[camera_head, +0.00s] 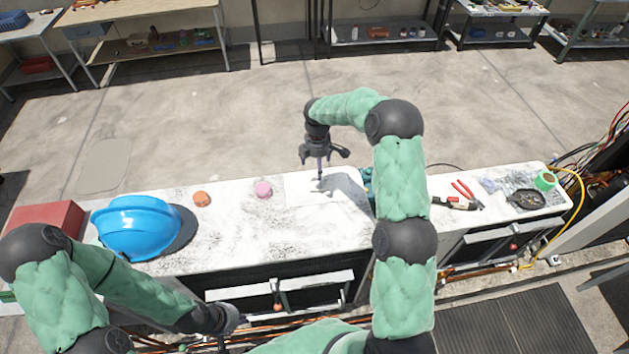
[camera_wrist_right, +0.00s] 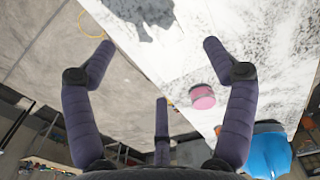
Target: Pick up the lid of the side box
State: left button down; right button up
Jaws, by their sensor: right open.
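I cannot single out the side box or its lid for certain. A red box (camera_head: 45,218) stands at the far left of the white bench (camera_head: 235,240), partly behind my left arm. My right gripper (camera_head: 322,170) is open and empty above the middle of the bench, near its back edge. In the right wrist view, its fingers (camera_wrist_right: 158,45) are spread with nothing between them. A pink round item (camera_head: 263,189) lies on the bench to its left and shows beside a finger in the wrist view (camera_wrist_right: 202,97). My left gripper (camera_head: 228,322) is low in front of the bench, its fingers unclear.
A blue helmet (camera_head: 137,227) and an orange round item (camera_head: 201,199) sit on the left half. Red-handled pliers (camera_head: 466,194), a green roll (camera_head: 545,180) and a dark round item (camera_head: 526,199) lie at the right. The floor behind is clear.

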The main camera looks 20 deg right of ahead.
send_over(318, 183)
jog(key=f, duration=0.5)
jog(key=shift+a+f+p, duration=0.1)
jog(key=shift+a+p, duration=0.15)
jog(key=shift+p, duration=0.15)
jog(key=f+p, duration=0.1)
jog(key=f, duration=0.3)
jog(key=shift+w+d+p, duration=0.1)
jog(key=shift+d+p, duration=0.1)
jog(key=shift+p, duration=0.15)
jog(key=shift+f, duration=0.65)
jog(key=c, duration=1.5)
